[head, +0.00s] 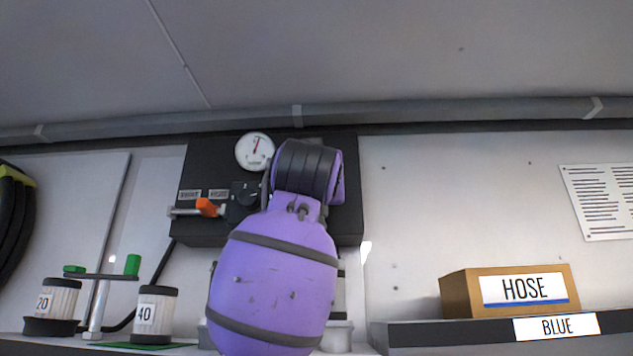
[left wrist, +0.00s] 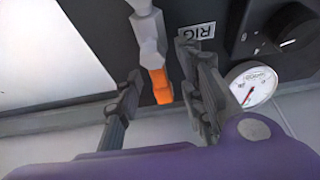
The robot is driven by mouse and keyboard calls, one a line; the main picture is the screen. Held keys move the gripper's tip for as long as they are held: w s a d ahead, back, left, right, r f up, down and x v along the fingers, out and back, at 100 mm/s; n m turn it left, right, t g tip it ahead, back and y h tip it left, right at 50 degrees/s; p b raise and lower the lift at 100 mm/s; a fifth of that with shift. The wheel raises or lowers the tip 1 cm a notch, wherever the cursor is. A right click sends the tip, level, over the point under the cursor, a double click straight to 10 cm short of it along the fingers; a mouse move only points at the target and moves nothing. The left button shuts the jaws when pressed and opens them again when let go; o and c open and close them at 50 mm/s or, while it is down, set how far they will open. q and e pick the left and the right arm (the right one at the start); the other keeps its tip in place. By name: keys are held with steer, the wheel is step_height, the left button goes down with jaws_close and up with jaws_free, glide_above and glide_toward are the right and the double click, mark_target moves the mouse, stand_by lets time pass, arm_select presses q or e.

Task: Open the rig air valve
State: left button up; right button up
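An orange valve handle (left wrist: 160,84) on a pale metal fitting (left wrist: 148,32) shows in the left wrist view, beside a "RIG" label (left wrist: 196,31). My left gripper (left wrist: 158,120) is open, with one finger on each side of the handle. A gap shows on the left side; the right finger is close, and I cannot tell whether it touches. In the head view an orange handle (head: 206,207) is on the black panel (head: 208,158), under two small labels. My purple arm covers the panel's right part and hides my left gripper there. My right gripper is not in view.
A round gauge (head: 255,151) and a black knob (head: 243,194) are near the handle. Numbered canisters (head: 157,314) stand on the left around a green-tipped stand (head: 97,310). A "HOSE" box (head: 460,293) sits on the right shelf (head: 440,334). The wall between panel and notice is bare.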

arm_select(q)
steer(key=v, duration=1)
steer(key=shift+s+f, duration=0.25)
steer(key=shift+s, duration=0.05)
